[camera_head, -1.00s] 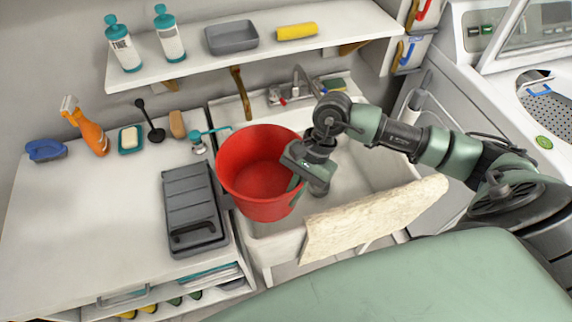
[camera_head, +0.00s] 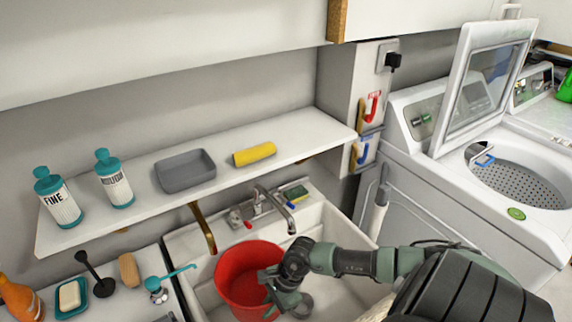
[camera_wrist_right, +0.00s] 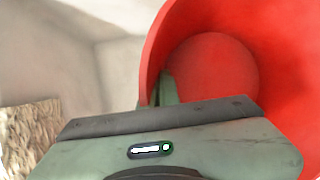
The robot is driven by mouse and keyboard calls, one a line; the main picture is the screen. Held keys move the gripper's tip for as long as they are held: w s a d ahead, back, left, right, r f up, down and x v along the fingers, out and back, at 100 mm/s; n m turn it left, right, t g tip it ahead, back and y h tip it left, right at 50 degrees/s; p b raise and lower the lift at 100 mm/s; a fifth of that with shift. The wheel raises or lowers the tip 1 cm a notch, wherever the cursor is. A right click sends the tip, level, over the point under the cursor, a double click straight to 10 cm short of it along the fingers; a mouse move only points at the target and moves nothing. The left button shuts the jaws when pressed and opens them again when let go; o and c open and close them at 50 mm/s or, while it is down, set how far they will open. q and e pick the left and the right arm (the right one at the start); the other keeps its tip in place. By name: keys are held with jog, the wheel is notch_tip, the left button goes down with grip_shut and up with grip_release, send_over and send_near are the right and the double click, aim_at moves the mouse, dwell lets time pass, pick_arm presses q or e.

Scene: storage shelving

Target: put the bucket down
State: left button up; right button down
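The red bucket (camera_head: 238,272) is upright over the left part of the white sink (camera_head: 318,212), below the tap. My left gripper is not in view.
A wall shelf (camera_head: 225,188) above the sink holds two bottles, a grey tray (camera_head: 185,170) and a yellow roll (camera_head: 254,154). The tap (camera_head: 268,203) stands behind the bucket. A counter with a soap dish (camera_head: 71,296) is left; an open washing machine (camera_head: 500,175) is right.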

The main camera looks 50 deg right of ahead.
jog(key=d+b+x, duration=0.2)
jog(key=b+x, duration=0.9)
jog(key=x, duration=0.4)
jog(key=shift+s+a+f, duration=0.2)
jog(key=shift+s+f, duration=0.1)
jog(key=shift+f, duration=0.6)
jog(key=shift+f+b, duration=0.15)
jog(key=shift+b, duration=0.2)
jog(key=c, duration=1.7)
grip_release()
